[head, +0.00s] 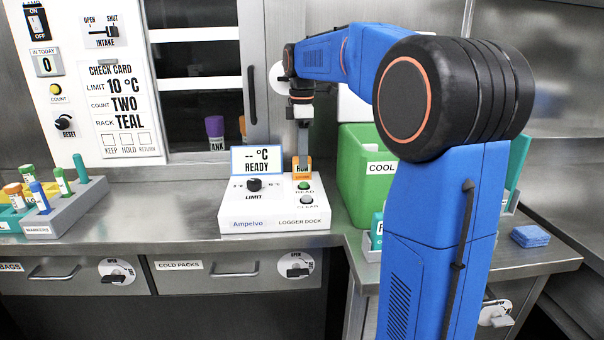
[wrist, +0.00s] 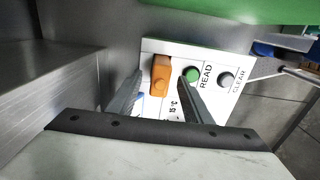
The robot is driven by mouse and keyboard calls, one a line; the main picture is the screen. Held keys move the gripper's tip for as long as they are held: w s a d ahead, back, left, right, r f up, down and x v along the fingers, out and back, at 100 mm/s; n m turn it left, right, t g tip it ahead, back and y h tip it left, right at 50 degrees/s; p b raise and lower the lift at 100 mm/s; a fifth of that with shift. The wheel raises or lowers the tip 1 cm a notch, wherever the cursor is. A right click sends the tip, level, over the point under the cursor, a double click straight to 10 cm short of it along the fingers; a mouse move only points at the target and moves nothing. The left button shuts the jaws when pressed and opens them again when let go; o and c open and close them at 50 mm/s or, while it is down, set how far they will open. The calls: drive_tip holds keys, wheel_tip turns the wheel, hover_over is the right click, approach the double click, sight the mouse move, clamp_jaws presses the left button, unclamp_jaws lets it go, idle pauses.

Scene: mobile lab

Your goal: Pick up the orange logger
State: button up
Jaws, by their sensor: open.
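The orange logger (head: 302,168) stands in the white logger dock (head: 262,213) on the steel counter, at the dock's back right, above the green READ button. In the wrist view the orange logger (wrist: 161,75) lies ahead of my gripper, between the lines of its two grey fingers. My gripper (wrist: 153,85) is open, with one finger toward each side of the logger. I cannot tell whether the fingers touch it. In the head view my gripper (head: 302,142) hangs just above the logger, its fingertips hard to make out.
A green COOL bin (head: 355,190) stands close on the dock's right. The dock's READY screen (head: 257,160) rises left of the logger. A grey marker rack (head: 65,212) is at the left. A blue cloth stack (head: 530,236) lies at the right.

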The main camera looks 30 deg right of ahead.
drive_tip(key=shift+f, duration=0.9)
clamp_jaws()
